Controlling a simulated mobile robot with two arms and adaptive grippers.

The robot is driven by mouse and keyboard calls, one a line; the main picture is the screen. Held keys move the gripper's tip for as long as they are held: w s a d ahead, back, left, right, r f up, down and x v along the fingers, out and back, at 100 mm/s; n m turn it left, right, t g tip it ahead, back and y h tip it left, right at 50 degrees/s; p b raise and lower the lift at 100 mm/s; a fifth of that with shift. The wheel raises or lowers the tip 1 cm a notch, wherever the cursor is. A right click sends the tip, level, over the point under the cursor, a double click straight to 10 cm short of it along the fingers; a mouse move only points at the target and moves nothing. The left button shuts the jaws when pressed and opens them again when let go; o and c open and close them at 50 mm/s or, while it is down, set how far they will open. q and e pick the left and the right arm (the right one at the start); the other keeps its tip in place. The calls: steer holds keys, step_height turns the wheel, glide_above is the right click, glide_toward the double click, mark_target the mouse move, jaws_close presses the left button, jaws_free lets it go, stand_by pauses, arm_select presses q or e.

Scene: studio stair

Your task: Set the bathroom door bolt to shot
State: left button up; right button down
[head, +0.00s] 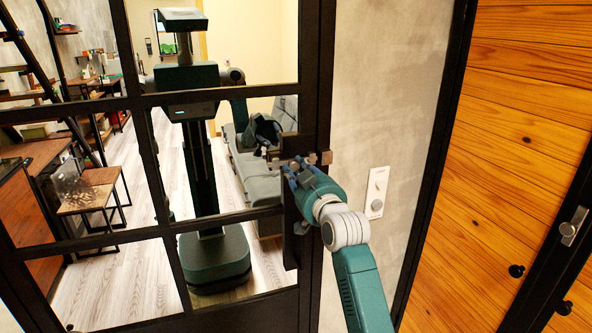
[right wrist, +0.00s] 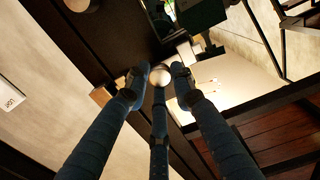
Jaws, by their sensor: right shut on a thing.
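The bathroom door (head: 315,60) is a dark-framed door with large panes. Its bolt (head: 325,158) is a small metal bar lying level on the door's dark upright. My right gripper (head: 296,170) is at the bolt, its fingers shut around the bolt's round knob (right wrist: 160,73), which shows pale between the fingertips in the right wrist view. Metal parts of the bolt show to either side of the fingers there. The fingers hide part of the bolt, and I cannot tell how far its bar reaches past the door's edge. My left gripper is not in view.
A white wall plate (head: 377,192) is on the grey wall just right of my right gripper. Wooden panelling (head: 520,120) with dark knobs stands at the right, with a metal fitting (head: 573,226) on a dark post. The panes show my own body, a grey sofa (head: 258,180) and a small table (head: 88,195).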

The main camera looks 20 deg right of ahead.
steer(key=d, duration=0.3)
steer(key=shift+d+r, duration=0.2)
steer(key=shift+r, duration=0.2)
steer(key=c, duration=1.7)
jaws_free()
steer(key=shift+o, duration=1.2)
steer(key=shift+d+f, duration=0.1)
steer(key=shift+d, duration=0.05)
steer(key=s, duration=1.2)
steer(key=shift+d, duration=0.25)
steer(key=shift+f, duration=0.1)
